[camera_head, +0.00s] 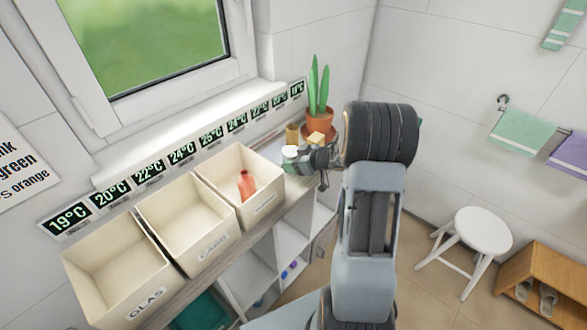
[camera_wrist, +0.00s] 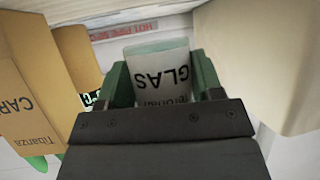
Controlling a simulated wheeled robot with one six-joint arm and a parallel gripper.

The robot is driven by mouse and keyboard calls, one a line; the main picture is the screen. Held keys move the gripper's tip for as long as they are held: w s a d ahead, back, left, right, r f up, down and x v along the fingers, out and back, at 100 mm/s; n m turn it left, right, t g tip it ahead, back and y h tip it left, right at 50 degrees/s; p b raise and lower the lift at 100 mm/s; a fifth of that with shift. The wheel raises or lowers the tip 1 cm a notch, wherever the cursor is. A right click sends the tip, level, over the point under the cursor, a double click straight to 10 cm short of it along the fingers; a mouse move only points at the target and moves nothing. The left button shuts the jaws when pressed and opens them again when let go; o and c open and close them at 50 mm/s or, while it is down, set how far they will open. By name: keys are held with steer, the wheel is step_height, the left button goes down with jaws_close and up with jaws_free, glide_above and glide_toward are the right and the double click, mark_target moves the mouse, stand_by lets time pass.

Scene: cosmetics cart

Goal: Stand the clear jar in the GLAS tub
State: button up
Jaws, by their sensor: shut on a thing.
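The clear jar (camera_wrist: 160,80), pale with a greenish rim and an upside-down GLAS label in the wrist view, is between the fingers of my gripper (camera_wrist: 162,85). My gripper (camera_head: 303,157) is shut on it. In the head view the jar (camera_head: 290,153) shows as a small pale shape at the far end of the shelf, beyond the tubs. Its base is hidden, so I cannot tell whether it touches the surface. The GLAS tub (camera_head: 147,303) is the nearest cream tub at lower left and looks empty. My gripper is far from it.
A middle cream tub (camera_head: 214,247) looks empty; the far tub (camera_head: 265,204) holds a red bottle (camera_head: 247,184). A brown carton (camera_wrist: 28,105) stands close left of my gripper. A white stool (camera_head: 469,234) is at right.

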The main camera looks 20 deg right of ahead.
steer(key=shift+w+f, duration=0.2)
steer(key=shift+f, duration=1.5)
steer(key=shift+f, duration=0.15)
steer(key=o, duration=1)
